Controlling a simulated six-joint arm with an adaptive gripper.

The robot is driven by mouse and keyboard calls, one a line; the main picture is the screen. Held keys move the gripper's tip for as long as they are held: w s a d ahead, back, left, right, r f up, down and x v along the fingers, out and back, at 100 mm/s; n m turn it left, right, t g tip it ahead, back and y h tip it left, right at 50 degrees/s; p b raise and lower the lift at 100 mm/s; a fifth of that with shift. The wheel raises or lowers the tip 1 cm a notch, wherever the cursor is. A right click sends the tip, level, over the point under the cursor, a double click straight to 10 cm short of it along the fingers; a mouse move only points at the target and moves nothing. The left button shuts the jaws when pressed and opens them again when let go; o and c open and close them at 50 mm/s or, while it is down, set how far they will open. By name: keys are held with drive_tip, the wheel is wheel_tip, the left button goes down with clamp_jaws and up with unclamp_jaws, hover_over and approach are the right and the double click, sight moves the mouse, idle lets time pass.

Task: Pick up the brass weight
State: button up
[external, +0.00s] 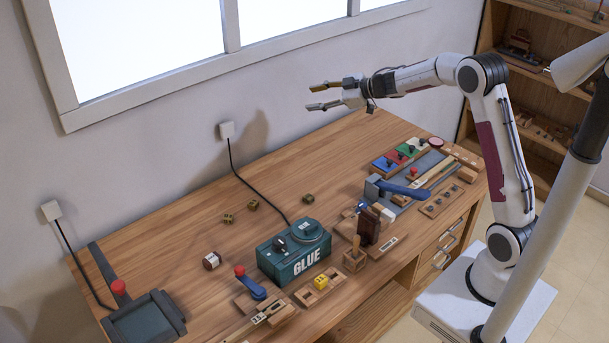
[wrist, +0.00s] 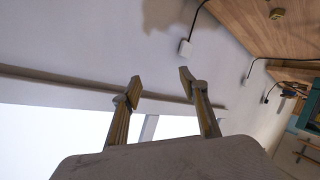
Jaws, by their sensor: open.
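My gripper (external: 318,97) is open and empty, high above the back of the workbench near the wall, pointing left. In the wrist view its two fingers (wrist: 160,82) are spread apart with only wall and window behind them. I cannot tell for sure which thing is the brass weight. Three small dark brass-coloured blocks lie on the bench: a left one (external: 228,218), a middle one (external: 253,204) and a right one (external: 308,198). One small brass-coloured block (wrist: 277,14) shows at the top right of the wrist view. All are well away from my gripper.
A green glue machine (external: 290,255) stands mid-bench, its cable running to a wall socket (external: 227,130). A dark green device (external: 145,318) is at front left. A blue-handled lever (external: 400,188) and coloured panels (external: 400,154) crowd the right.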

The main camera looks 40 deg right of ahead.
wheel_tip(320, 180, down, 13)
drive_tip(key=s+a+n+g+y, duration=0.2)
drive_tip(key=a+n+g+y, duration=0.1)
drive_tip(key=g+y, duration=0.1)
drive_tip(key=n+g+y, duration=0.2)
drive_tip(key=g, duration=0.4)
approach(309, 196)
drive_tip(key=shift+a, duration=0.45)
drive_tip(key=shift+w+a, duration=0.1)
drive_tip(key=shift+x, duration=1.2)
drive_tip(key=shift+a+f, duration=0.1)
drive_tip(key=shift+f+x, duration=0.2)
drive_tip(key=shift+x, duration=2.25)
clamp_jaws()
